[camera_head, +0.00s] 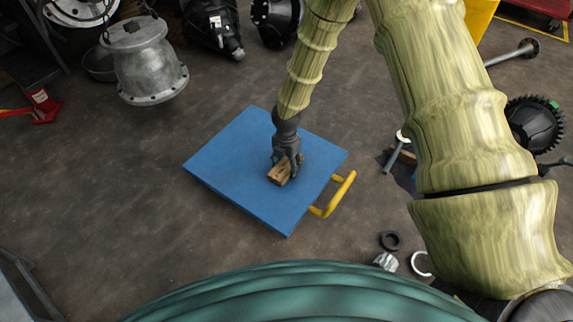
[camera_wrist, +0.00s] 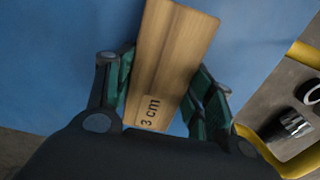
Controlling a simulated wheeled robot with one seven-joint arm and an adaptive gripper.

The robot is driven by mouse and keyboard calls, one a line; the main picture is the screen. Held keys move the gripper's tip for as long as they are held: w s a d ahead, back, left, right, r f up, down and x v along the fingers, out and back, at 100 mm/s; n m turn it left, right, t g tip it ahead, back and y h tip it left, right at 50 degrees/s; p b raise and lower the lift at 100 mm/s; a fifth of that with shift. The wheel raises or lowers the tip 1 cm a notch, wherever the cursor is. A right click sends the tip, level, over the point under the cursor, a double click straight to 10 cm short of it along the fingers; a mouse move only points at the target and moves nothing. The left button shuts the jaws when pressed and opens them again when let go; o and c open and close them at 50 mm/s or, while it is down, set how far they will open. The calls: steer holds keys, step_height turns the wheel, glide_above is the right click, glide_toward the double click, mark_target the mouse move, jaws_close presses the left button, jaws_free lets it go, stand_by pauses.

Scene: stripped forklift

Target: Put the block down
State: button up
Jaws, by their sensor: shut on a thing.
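The block (camera_head: 280,173) is a light brown wooden piece over the blue platform (camera_head: 228,158). In the wrist view the block (camera_wrist: 172,55) lies between my fingers and bears the mark "3 cm" at its near end. My gripper (camera_head: 284,160) points down at the platform, right of its middle, and is shut on the block. In the wrist view the green-padded fingers of my gripper (camera_wrist: 165,95) are on either side of the block. I cannot tell whether the block touches the platform.
The platform has a yellow handle (camera_head: 334,196) on its right side. The rest of its blue top is bare. A grey metal housing (camera_head: 143,60) is at the upper left.

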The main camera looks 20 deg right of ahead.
mark_target(287, 165)
steer(key=shift+f, duration=0.1)
steer(key=o, duration=1.1)
step_height(287, 165, up, 12)
steer(key=p, duration=0.6)
